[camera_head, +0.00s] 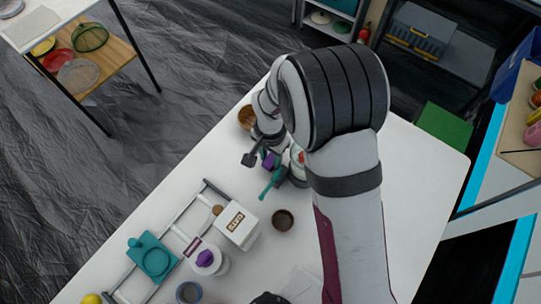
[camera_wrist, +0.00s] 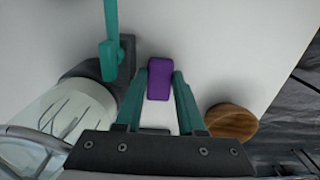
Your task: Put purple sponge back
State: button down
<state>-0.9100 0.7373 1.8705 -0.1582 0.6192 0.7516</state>
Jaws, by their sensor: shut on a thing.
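The purple sponge (camera_wrist: 160,78) is a small block held between the two teal fingers of my gripper (camera_wrist: 161,84) in the wrist view. The fingers press on its two sides, and its far end sticks out past the tips. In the head view the sponge (camera_head: 269,161) shows below my wrist, over the back part of the white table. My gripper is partly hidden there by the arm. I cannot tell whether the sponge touches the tabletop.
A wooden bowl (camera_head: 247,117) stands close beside my gripper. A teal-spouted dispenser (camera_head: 271,183) stands on its other side.

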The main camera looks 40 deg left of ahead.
aim_at(270, 160)
jog(key=c, duration=0.8)
grip_release()
jog(key=shift+f, duration=0.15)
notch_tip(270, 160, up, 12)
jog(key=shift+r, duration=0.15)
